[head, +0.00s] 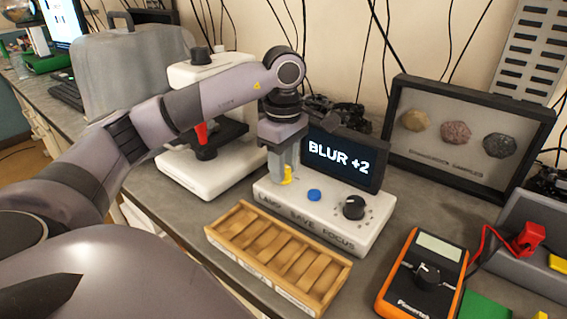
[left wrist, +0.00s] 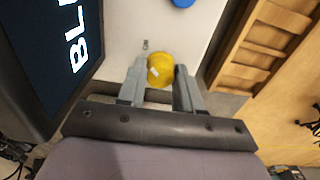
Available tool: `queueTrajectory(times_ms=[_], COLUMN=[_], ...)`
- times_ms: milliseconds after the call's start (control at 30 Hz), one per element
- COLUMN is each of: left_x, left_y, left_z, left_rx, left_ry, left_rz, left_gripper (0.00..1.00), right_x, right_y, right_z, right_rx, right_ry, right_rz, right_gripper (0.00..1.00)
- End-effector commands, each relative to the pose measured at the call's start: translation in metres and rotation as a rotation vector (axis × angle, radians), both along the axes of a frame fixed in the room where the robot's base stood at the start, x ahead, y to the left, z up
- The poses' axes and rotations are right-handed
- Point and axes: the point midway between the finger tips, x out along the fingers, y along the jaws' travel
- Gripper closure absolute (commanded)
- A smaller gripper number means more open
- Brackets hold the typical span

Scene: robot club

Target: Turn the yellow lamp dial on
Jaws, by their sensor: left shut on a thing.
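The yellow lamp dial (head: 287,174) sits at the left end of a white control box (head: 330,234) lettered LAMP, SAVE, FOCUS. In the left wrist view the dial (left wrist: 160,70) is round with a pale mark on its top. My left gripper (head: 284,172) points down at it; in the left wrist view its two fingers (left wrist: 158,84) are on either side of the dial, shut on it. The fingers hide part of the dial in the head view. A blue button (head: 314,195) and a black knob (head: 354,207) are to its right. My right gripper is not in view.
A screen (head: 340,157) reading "BLUR +2" stands behind the box. A white microscope (head: 205,165) is to the left. A wooden slotted tray (head: 275,255) lies in front. An orange multimeter (head: 422,275) and framed rocks (head: 465,140) are to the right.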

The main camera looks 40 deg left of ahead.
Motion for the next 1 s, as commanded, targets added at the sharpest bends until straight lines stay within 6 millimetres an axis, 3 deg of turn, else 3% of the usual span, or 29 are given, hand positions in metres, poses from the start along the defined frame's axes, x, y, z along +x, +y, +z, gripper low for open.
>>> queueTrajectory(times_ms=[600, 633, 700, 1000], left_x=[0.0006, 0.0006, 0.0005, 0.0004], left_y=[-0.0007, -0.0007, -0.0006, -0.0004], left_z=[0.0008, 0.0008, 0.0007, 0.0021], left_rx=[-0.003, -0.002, -0.002, -0.001], left_ry=[-0.003, -0.003, -0.003, -0.001], left_rz=[-0.04, -0.04, -0.039, -0.038], left_gripper=[0.96, 0.56, 0.4, 0.4], right_x=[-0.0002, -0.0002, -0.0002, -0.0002], right_y=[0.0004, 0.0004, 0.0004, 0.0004], right_z=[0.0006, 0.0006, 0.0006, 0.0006], right_rx=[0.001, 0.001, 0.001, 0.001], right_ry=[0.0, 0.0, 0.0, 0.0], right_rz=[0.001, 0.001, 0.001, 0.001], right_gripper=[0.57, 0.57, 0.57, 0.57])
